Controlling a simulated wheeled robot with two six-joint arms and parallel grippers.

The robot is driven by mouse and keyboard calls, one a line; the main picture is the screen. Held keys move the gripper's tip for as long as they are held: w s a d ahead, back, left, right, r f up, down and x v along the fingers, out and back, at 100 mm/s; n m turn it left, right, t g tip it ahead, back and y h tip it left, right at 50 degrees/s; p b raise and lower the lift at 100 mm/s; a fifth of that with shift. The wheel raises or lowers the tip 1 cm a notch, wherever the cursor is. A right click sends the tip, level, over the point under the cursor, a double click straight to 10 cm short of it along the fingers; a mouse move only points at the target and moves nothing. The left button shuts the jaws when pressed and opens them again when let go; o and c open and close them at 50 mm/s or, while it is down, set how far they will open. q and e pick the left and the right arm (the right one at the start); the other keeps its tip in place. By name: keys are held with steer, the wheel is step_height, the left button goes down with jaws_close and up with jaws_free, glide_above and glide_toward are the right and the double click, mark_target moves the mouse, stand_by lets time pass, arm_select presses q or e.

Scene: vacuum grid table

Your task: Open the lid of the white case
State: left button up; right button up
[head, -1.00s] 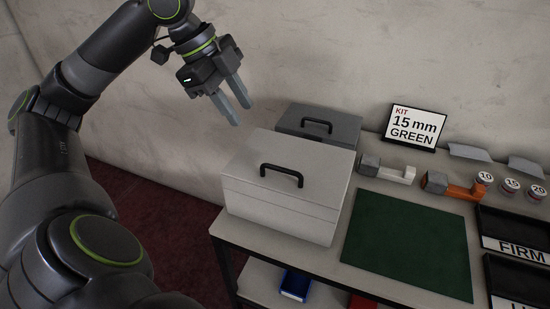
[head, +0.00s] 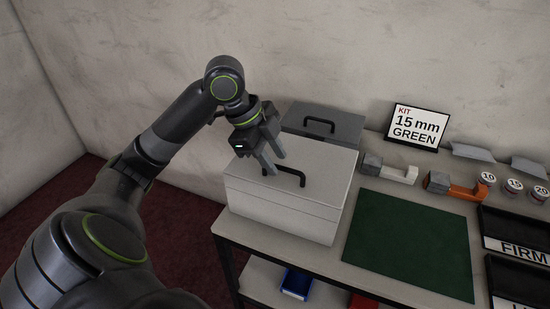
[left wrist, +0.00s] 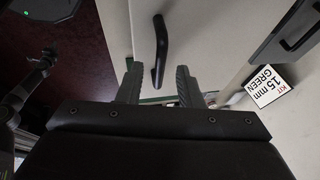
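The white case (head: 285,212) stands at the left end of the table with its lid shut. A black arched handle (head: 292,177) is on top of the lid. My left gripper (head: 273,168) is open over the lid, close to the handle, with its fingers pointing down. In the left wrist view the handle (left wrist: 160,50) shows between and beyond the two fingers (left wrist: 158,82). I cannot tell whether the fingers touch it. My right gripper is in neither view.
A grey case (head: 325,122) with a black handle stands behind the white one. A green mat (head: 408,240) lies to the right. Behind it are a kit sign (head: 416,126), a white-handled tool (head: 400,174) and an orange-handled tool (head: 460,190). Black trays (head: 515,225) are at far right.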

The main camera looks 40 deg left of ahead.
arm_select(q)
steer(key=shift+w+d+f, duration=0.1)
steer(key=shift+d+f, duration=0.05)
steer(key=shift+f, duration=0.25)
jaws_close()
